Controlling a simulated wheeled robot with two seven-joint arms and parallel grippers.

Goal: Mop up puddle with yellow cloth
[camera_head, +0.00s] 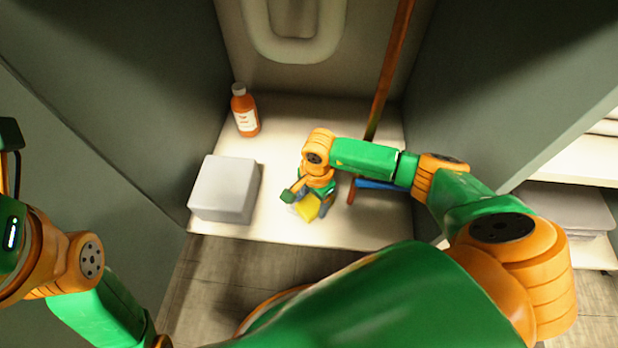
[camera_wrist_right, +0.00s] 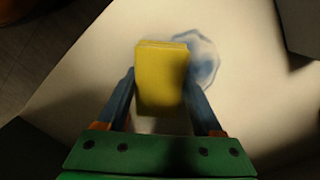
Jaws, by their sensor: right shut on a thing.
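The yellow cloth (camera_head: 308,208) is a thick block held low over the pale cabinet floor. In the right wrist view the yellow cloth (camera_wrist_right: 162,80) sits between the two blue-grey fingers of my right gripper (camera_wrist_right: 162,95), which is shut on it. The puddle (camera_wrist_right: 207,62) is a bluish, glossy patch on the floor, just beyond and to the right of the cloth. The cloth hides part of it. I cannot tell whether the cloth touches the floor. My left arm shows at the left of the head view, but its fingers do not.
An orange bottle (camera_head: 245,112) stands at the back left. A grey box (camera_head: 224,189) stands at the front left. A brown pole (camera_head: 388,75) leans at the right, near a blue item (camera_head: 381,184). A white pipe bend (camera_head: 297,48) hangs at the back.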

